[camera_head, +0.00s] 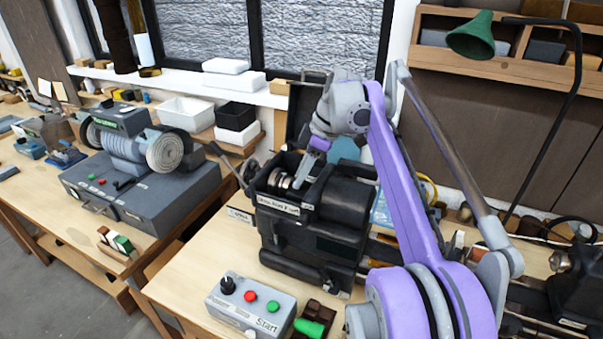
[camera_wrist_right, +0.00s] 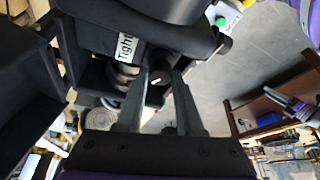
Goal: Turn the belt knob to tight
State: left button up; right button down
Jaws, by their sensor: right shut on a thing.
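The black belt machine (camera_head: 335,245) stands on the wooden bench in the head view, with a lettered strip (camera_head: 278,204) along its near edge. My right gripper (camera_head: 300,182) reaches down into its open top from the right. In the right wrist view, the gripper's two fingers (camera_wrist_right: 161,78) stand on either side of a dark round knob (camera_wrist_right: 157,81) with a white mark, shut on it. A label reading "Tight" (camera_wrist_right: 126,48) sits beside the knob. In the head view the knob is hidden or too small to tell. My left gripper is not in view.
A grey control box (camera_head: 251,307) with a black knob, red and green buttons and "Start" lettering stands in front. A green-handled item (camera_head: 309,328) lies beside it. A grinder (camera_head: 140,165) stands on the left bench. A green lamp (camera_head: 473,37) overhangs at the upper right.

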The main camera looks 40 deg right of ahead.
jog(key=shift+m, duration=0.3)
jog(key=m+h, duration=0.1)
jog(key=m, duration=0.1)
jog(key=m+t+h, duration=0.1)
jog(key=m, duration=0.2)
jog(key=shift+s+a+m, duration=0.1)
jog(key=shift+a+m, duration=0.1)
jog(key=shift+m, duration=0.1)
jog(key=m+h, duration=0.2)
jog(key=m, duration=0.4)
jog(key=shift+a, duration=0.1)
jog(key=shift+m+h, duration=0.3)
jog(key=c, duration=0.5)
grip_release()
jog(key=shift+c, duration=0.2)
